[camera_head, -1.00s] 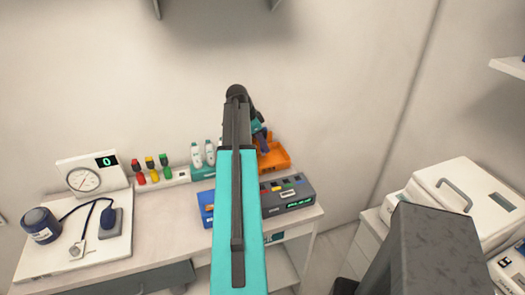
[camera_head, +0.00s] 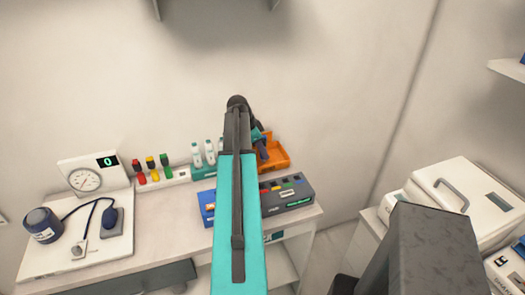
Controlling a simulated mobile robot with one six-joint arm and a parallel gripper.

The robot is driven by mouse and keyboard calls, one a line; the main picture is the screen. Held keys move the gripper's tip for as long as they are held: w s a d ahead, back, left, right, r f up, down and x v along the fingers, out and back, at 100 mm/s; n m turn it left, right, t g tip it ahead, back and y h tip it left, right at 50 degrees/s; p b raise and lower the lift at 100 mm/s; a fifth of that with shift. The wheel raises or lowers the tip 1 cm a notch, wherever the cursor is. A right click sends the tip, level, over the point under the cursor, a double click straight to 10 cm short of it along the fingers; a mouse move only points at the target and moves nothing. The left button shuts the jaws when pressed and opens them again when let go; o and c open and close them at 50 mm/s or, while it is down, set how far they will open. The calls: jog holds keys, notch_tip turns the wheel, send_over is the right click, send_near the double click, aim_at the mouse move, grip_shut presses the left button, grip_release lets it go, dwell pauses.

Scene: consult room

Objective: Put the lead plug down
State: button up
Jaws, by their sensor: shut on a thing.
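My gripper (camera_head: 263,152) shows small and dark just right of my arm's far end, at the front left of the orange tray (camera_head: 281,157). My arm hides part of it. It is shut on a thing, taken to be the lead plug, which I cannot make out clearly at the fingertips. I cannot tell whether the gripper is over the tray or inside its rim. Red, yellow and green plugs (camera_head: 153,168) stand upright in a white strip (camera_head: 164,180) at the back of the bench.
A grey box with coloured sockets (camera_head: 290,195) sits in front of the tray. A blue box (camera_head: 207,206) and white bottles (camera_head: 209,152) are left of my arm. The bench's middle (camera_head: 160,219) is clear.

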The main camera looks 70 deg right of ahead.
jog(key=shift+f, duration=0.15)
jog(key=o, duration=1.1)
jog(key=shift+c, duration=0.2)
jog(key=shift+r, duration=0.3)
jog(key=b+v, duration=0.3)
jog(key=v, duration=0.8)
jog(key=shift+w+r, duration=0.2)
jog(key=shift+r, duration=0.15)
jog(key=shift+a, duration=0.2)
